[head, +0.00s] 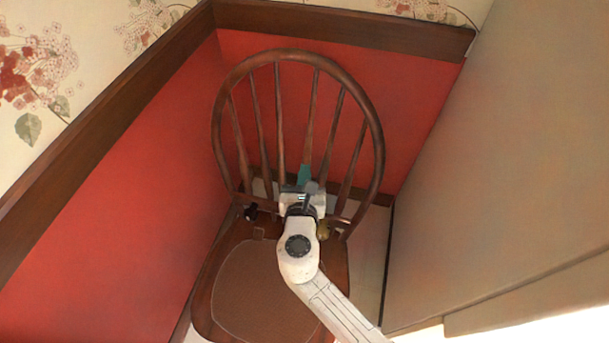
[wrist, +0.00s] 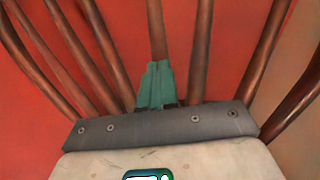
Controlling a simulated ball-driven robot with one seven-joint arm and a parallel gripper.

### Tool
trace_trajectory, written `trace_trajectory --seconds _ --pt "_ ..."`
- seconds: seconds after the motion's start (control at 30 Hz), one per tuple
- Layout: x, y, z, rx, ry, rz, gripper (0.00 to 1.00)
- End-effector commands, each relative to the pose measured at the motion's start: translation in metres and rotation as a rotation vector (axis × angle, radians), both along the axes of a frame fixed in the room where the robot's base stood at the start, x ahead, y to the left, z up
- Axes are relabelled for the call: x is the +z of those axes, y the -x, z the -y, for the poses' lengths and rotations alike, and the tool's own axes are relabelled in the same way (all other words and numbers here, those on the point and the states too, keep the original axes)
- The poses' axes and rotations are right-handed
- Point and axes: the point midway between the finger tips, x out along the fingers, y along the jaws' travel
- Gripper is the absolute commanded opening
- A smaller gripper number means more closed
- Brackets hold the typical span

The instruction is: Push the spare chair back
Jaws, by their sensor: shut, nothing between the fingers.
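The spare chair (head: 232,290) is brown wood with a rounded hoop back, several thin spindles and a woven-looking seat panel. It stands upright in the corner, its back toward the red wall. My gripper (head: 304,175) reaches over the seat to the lower part of the chair back. Its teal fingers are together and empty. In the wrist view the shut fingers (wrist: 155,85) line up with a middle spindle (wrist: 157,35), with other spindles on both sides. I cannot tell whether the fingertips touch it. My arm hides part of the seat.
Red wall panels (head: 120,210) with dark wood trim (head: 110,115) close in the left and back. A plain grey-beige panel (head: 510,150) stands close on the right. A small dark object (head: 250,212) and a yellowish one (head: 323,231) show by the seat's rear; both are unclear.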

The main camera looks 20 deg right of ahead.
Motion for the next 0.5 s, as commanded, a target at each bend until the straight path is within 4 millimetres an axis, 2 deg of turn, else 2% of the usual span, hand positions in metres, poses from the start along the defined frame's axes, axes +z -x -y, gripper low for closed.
trace_trajectory --seconds 0.27,0.5 --pt "0.001 -0.013 0.009 -0.002 0.000 0.002 0.00" --pt "0.001 -0.051 0.038 -0.006 0.001 0.005 0.00"
